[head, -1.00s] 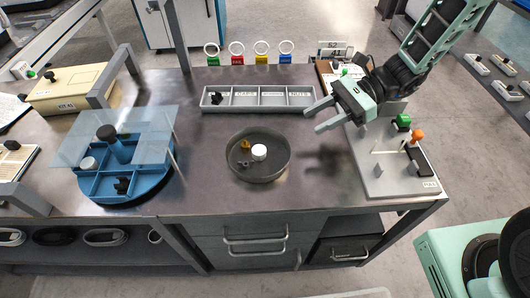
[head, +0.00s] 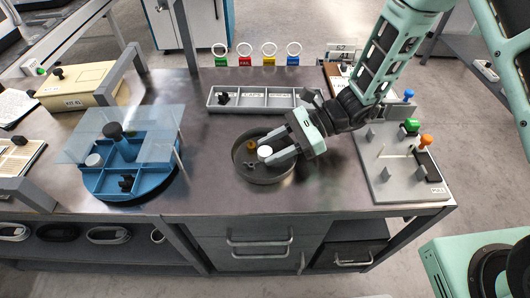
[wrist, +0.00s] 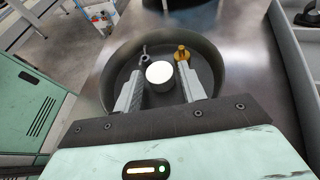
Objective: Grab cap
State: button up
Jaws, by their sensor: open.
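A white round cap (head: 265,152) is in a dark round tray (head: 287,177) on the workbench. In the wrist view the cap (wrist: 159,73) lies between the tips of my open gripper (wrist: 160,78), with a gap visible on each side. In the head view my gripper (head: 278,150) reaches into the tray from the right. A brass-coloured fitting (wrist: 182,54) lies by the right fingertip, and a small grey part (wrist: 145,58) lies by the left one. Whether the fingers touch these parts, I cannot tell.
A grey divided bin (head: 235,106) stands behind the tray. A blue round organizer with a clear cover (head: 120,180) stands at left. A grey board (head: 400,185) with coloured knobs is at right. Bare bench lies between organizer and tray.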

jog(key=c, duration=0.7)
